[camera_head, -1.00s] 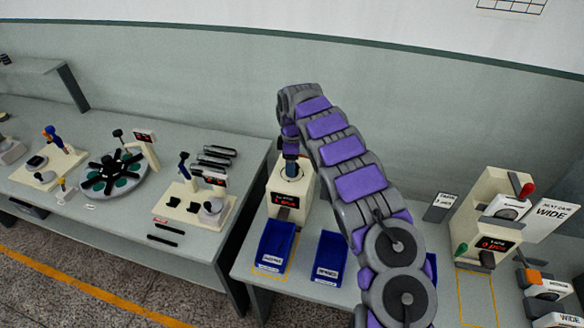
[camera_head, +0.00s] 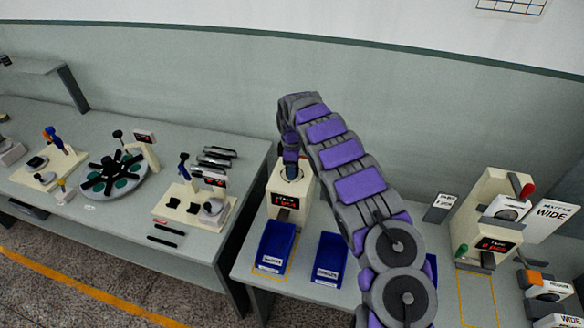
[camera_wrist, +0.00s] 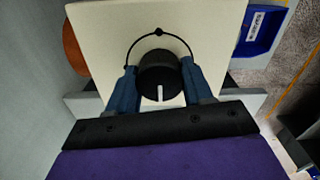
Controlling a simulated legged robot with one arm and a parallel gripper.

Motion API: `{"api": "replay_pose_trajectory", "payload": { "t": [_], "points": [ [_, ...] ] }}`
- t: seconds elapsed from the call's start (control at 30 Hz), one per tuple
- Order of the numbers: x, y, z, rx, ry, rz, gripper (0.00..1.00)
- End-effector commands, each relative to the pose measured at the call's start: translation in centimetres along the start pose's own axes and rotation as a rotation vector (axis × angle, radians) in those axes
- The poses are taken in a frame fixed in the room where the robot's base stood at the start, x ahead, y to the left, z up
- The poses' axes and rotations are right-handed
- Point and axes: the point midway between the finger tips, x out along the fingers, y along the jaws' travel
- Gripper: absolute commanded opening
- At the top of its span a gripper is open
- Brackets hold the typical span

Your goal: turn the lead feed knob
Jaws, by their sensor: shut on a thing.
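The lead feed knob (camera_wrist: 159,74) is round and black with a white pointer line. In the wrist view it sits on the cream top of a machine (camera_wrist: 205,22), and its line points toward the bottom of the picture. A thin black arc with a dot curves around its far side. My gripper (camera_wrist: 160,78) has its two blue fingers on either side of the knob and is shut on it. In the head view my gripper (camera_head: 291,170) reaches down onto the cream machine (camera_head: 281,196), which has a red display; the knob is hidden there.
A taller cream machine (camera_head: 480,205) with a red lever stands at the right. A separate bench (camera_head: 130,215) at the left holds several fixtures. An orange round part (camera_wrist: 75,48) shows beside the machine.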

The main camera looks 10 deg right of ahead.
Motion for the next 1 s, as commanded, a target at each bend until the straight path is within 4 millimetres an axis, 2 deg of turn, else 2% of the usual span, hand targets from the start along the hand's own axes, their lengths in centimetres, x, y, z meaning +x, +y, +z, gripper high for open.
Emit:
{"api": "replay_pose_trajectory", "payload": {
  "t": [0.03, 0.13, 0.47, 0.67, 1.0],
  "points": [
    [-0.05, 0.07, -0.02, 0.0, 0.001, 0.003, 0.3],
    [-0.06, 0.09, -0.02, 0.0, 0.001, 0.003, 0.2],
    [-0.15, 0.09, -0.03, 0.046, 0.0, 0.003, 0.2],
    [-0.16, 0.03, -0.05, 0.16, -0.003, 0.001, 0.2],
    [-0.24, 0.06, -0.06, 0.469, 0.0, 0.002, 0.2]
  ]
}}
